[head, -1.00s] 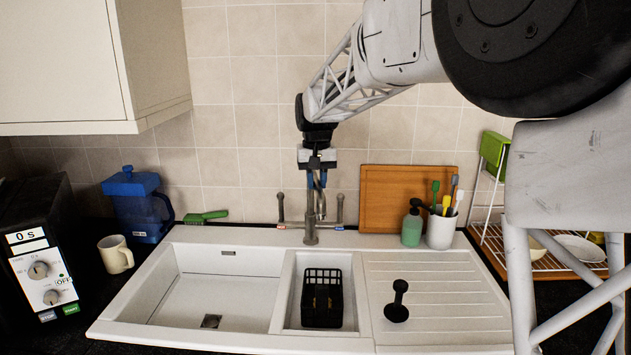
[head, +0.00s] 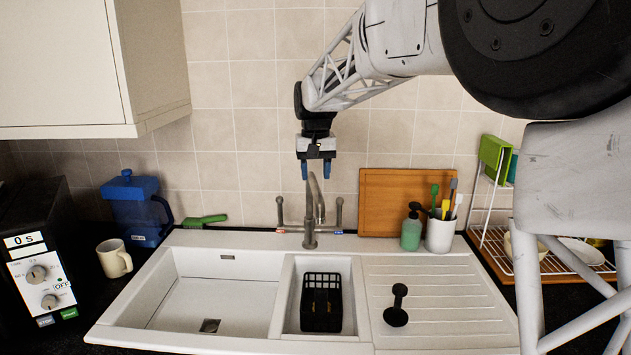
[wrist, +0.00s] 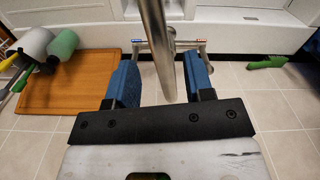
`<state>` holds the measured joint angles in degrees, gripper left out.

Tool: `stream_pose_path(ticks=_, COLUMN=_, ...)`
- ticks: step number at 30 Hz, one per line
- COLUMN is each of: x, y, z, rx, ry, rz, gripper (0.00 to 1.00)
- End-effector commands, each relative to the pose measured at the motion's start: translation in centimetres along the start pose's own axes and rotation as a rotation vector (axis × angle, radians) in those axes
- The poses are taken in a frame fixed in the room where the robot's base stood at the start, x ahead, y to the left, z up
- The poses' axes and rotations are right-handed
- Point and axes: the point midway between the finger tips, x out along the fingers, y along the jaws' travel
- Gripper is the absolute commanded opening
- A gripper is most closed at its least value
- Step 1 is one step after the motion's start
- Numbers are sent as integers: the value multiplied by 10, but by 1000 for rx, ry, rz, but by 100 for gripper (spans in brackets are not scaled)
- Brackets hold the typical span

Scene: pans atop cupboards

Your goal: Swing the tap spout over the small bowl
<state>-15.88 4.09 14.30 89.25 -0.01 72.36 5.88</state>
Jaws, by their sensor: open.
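The tap's metal spout (head: 313,188) rises from its base behind the sink, arches forward, and its outlet end hangs just right of the riser. In the head view the outlet shows behind and above the small bowl (head: 290,295); I cannot tell exactly what lies under it. My gripper (head: 316,177) is open, pointing down, its blue fingers at the height of the top of the arch. In the wrist view the spout (wrist: 155,40) runs between and past the fingers of my gripper (wrist: 161,65), with visible gaps; it does not look gripped.
A black basket (head: 321,303) stands in the small bowl. The large basin (head: 215,290) is left and the drainer (head: 440,290), with a black plug, right. Tap levers (head: 339,213) flank the spout. A soap bottle (head: 411,230), brush cup (head: 440,235) and cutting board (head: 385,200) stand right.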

Motion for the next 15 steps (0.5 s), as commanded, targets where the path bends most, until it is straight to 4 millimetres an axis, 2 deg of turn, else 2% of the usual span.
stream_pose_path(ticks=6, x=-28, y=0, z=0, rx=0, ry=1, rz=0, gripper=48)
stream_pose_path(ticks=15, x=-42, y=0, z=0, rx=0, ry=1, rz=0, gripper=48)
